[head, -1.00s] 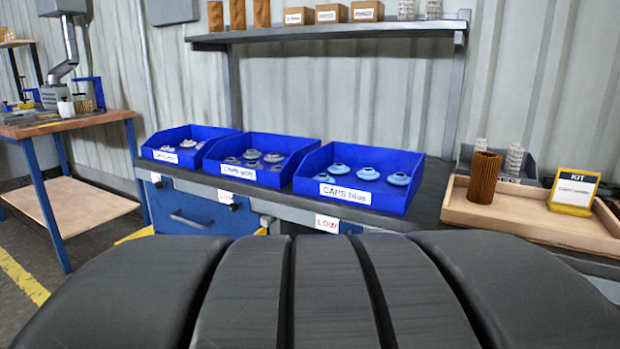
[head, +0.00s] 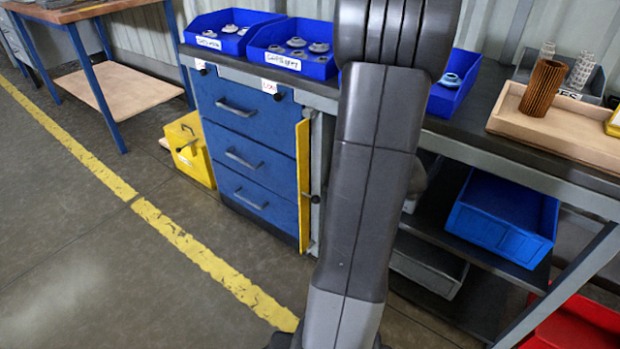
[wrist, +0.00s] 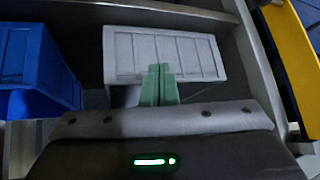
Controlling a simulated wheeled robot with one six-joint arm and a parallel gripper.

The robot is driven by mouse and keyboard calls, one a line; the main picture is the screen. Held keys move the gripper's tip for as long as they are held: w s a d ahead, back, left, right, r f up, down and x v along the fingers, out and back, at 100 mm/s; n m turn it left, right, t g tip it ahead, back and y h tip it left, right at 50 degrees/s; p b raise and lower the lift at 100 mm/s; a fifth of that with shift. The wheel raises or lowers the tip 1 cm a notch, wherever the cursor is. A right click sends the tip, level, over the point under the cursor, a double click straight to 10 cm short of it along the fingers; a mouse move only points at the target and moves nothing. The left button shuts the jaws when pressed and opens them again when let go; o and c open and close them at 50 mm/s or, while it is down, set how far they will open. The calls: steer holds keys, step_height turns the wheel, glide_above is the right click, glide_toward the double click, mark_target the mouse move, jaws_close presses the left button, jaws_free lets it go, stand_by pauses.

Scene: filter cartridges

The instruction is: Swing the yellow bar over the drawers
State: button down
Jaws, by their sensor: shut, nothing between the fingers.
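The yellow bar (head: 303,185) stands upright at the right edge of the blue drawers (head: 245,150), seen nearly edge-on and swung clear of the drawer fronts. A dark knob (head: 315,198) shows beside it. In the wrist view the yellow bar (wrist: 292,45) crosses the upper right corner, with blue behind it. My gripper (wrist: 161,75) has its green fingertips together and empty, in front of a grey bin (wrist: 165,50) and left of the bar, apart from it. In the head view my arm covers the space right of the drawers, and my fingertips do not show.
A blue bin (head: 505,215) sits on the lower shelf at right, with a red bin (head: 580,325) below. A yellow box (head: 190,148) stands on the floor left of the drawers. Cap bins (head: 290,65) line the worktop. The floor in front of the drawers is clear.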

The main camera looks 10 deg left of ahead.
mark_target(300, 183)
steer(key=w+a+f+t+y+p, duration=0.25)
steer(key=w+a+f+y, duration=0.3)
steer(key=w, duration=0.35)
steer(key=s+a+f+m+g+y+p, duration=0.2)
steer(key=s+a+f+m+y+p, duration=0.1)
steer(key=y, duration=0.7)
steer(key=shift+s+a+f+m+p, duration=0.4)
steer(key=shift+s+a+f, duration=0.5)
steer(key=shift+s, duration=0.7)
steer(key=shift+d+f+y, duration=0.1)
steer(key=shift+y, duration=0.15)
steer(key=b+x, duration=0.3)
steer(key=x, duration=1.1)
